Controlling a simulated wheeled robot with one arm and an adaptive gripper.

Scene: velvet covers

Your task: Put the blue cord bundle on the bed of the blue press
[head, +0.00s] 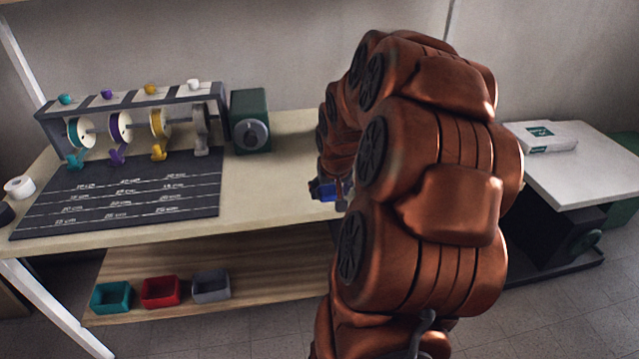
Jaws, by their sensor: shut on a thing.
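My arm blocks the middle of the head view and hides most of my gripper (341,187). Only a small part of the gripper shows at the arm's left edge, over the front right of the workbench. A small dark-edged blue piece, which I take for the blue cord bundle (325,191), shows there, and the gripper is shut on it. Its full shape is hidden. I cannot make out the blue press; it may be behind my arm.
The workbench (275,190) has clear room left of the arm. A spool rack (130,100), a dark marked mat (120,205) and a green machine (251,121) stand on it. Small bins (160,291) sit on the lower shelf. A white table (585,170) with a box (541,138) is at right.

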